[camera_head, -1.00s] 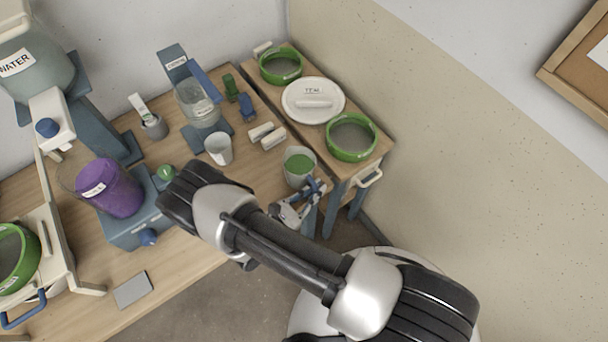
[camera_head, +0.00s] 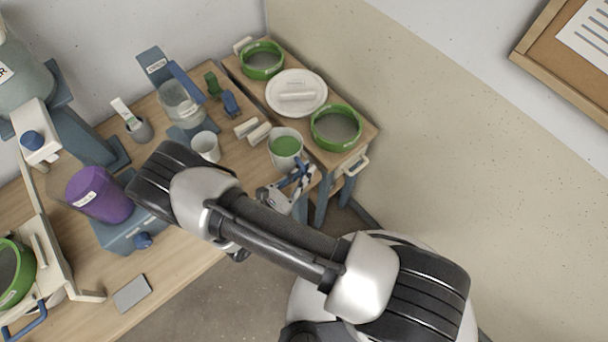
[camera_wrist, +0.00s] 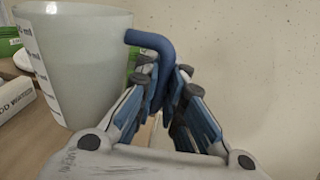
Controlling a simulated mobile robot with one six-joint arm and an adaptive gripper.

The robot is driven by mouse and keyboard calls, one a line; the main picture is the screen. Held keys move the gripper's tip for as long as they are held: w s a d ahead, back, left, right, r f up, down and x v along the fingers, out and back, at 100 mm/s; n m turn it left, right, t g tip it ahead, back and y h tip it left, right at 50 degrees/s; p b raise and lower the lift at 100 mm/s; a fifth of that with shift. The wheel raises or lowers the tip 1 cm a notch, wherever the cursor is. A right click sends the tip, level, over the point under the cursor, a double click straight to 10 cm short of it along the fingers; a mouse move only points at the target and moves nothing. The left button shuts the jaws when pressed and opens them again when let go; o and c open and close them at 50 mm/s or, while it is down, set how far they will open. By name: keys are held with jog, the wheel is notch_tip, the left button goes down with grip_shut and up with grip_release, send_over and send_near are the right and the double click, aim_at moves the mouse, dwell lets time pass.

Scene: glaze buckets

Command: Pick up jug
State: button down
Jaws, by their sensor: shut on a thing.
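The jug (camera_head: 285,150) is a pale translucent vessel with green contents and a blue handle. It is upright, near the front right end of the wooden table. My gripper (camera_head: 300,176) is on its near right side, with its fingers shut on the handle. In the wrist view the jug (camera_wrist: 82,65) fills the upper left, with marks on its wall. Its blue handle (camera_wrist: 150,42) runs down between the fingers of my gripper (camera_wrist: 168,90).
A green-rimmed sieve (camera_head: 336,128), a white lidded plate (camera_head: 296,93) and another green sieve (camera_head: 262,60) stand on the side table behind. A white cup (camera_head: 205,146) and pale blocks (camera_head: 252,130) are left of the jug. A purple container (camera_head: 100,195) stands further left.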

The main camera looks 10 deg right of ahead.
jog(key=shift+r+p, duration=1.6)
jog(key=shift+r, duration=5.3)
